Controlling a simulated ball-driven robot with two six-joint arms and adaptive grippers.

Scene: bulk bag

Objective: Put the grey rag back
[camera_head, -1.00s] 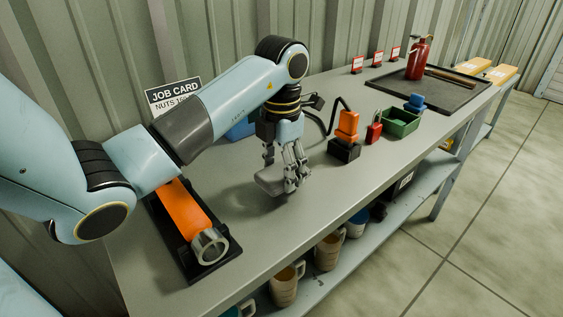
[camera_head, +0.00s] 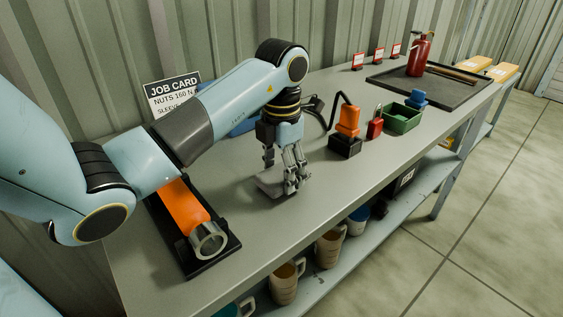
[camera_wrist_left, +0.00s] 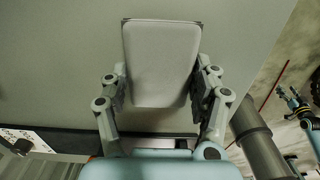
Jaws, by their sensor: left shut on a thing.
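The grey rag (camera_head: 269,184) is a flat, rounded grey pad at the middle of the workbench. It also shows in the left wrist view (camera_wrist_left: 160,62), between the two fingers. My left gripper (camera_head: 284,182) points down and is shut on the rag, with a finger at each side of it. The rag is at or just above the bench top; I cannot tell whether it touches. The left gripper's fingers also show in the left wrist view (camera_wrist_left: 161,92). My right gripper is not in the head view.
An orange tool (camera_head: 185,207) lies in a black holder at left. An orange-and-black device (camera_head: 346,130), a red padlock (camera_head: 375,127) and a green bin (camera_head: 402,118) stand to the right. A dark tray (camera_head: 447,86) holds a red extinguisher (camera_head: 418,56). Mugs (camera_head: 283,284) stand on the lower shelf.

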